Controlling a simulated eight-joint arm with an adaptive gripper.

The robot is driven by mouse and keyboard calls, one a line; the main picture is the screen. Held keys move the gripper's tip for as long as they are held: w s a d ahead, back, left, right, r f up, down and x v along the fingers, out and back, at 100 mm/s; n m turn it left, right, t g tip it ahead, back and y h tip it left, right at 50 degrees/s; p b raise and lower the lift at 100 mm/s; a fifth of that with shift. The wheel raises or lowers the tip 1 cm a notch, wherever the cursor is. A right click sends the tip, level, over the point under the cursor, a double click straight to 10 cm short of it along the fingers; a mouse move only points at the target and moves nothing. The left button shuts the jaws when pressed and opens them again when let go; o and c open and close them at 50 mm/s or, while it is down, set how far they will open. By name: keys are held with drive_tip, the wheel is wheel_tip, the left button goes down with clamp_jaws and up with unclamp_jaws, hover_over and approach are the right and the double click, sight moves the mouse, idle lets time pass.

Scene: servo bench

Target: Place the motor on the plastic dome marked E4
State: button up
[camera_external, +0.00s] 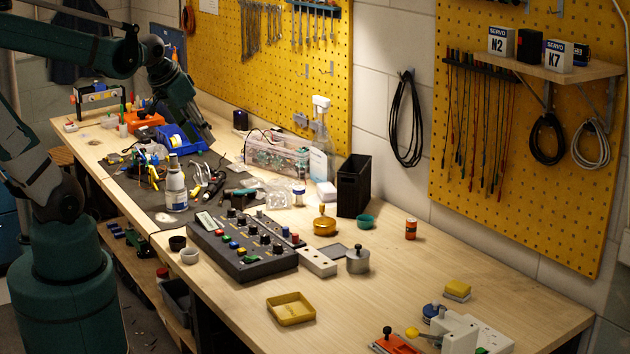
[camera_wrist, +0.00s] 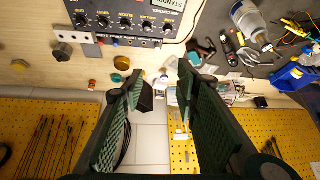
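My gripper (camera_wrist: 158,78) is open and empty in the wrist view, its two long dark green fingers apart over the bench. In the external view the end of my arm hangs over the back left of the bench. I cannot identify the motor for sure. A silver cylinder with a small top knob (camera_external: 357,261) stands right of the control box; it also shows in the wrist view (camera_wrist: 62,50). A round golden piece with a knob (camera_external: 324,226) stands behind it, also in the wrist view (camera_wrist: 121,62). I can read no E4 mark on anything.
A black control box (camera_external: 250,262) fills the bench middle, with a yellow tray (camera_external: 290,309) in front. A tall black bin (camera_external: 354,186), green bowl (camera_external: 365,222) and orange jar (camera_external: 411,230) stand toward the wall. Clutter crowds the left; bare wood lies right of centre.

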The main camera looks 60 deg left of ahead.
drive_tip(key=s+d+m+t+h, duration=0.1)
drive_tip(key=s+d, duration=0.3)
drive_tip(key=d, duration=0.7)
drive_tip(key=shift+r, duration=0.2)
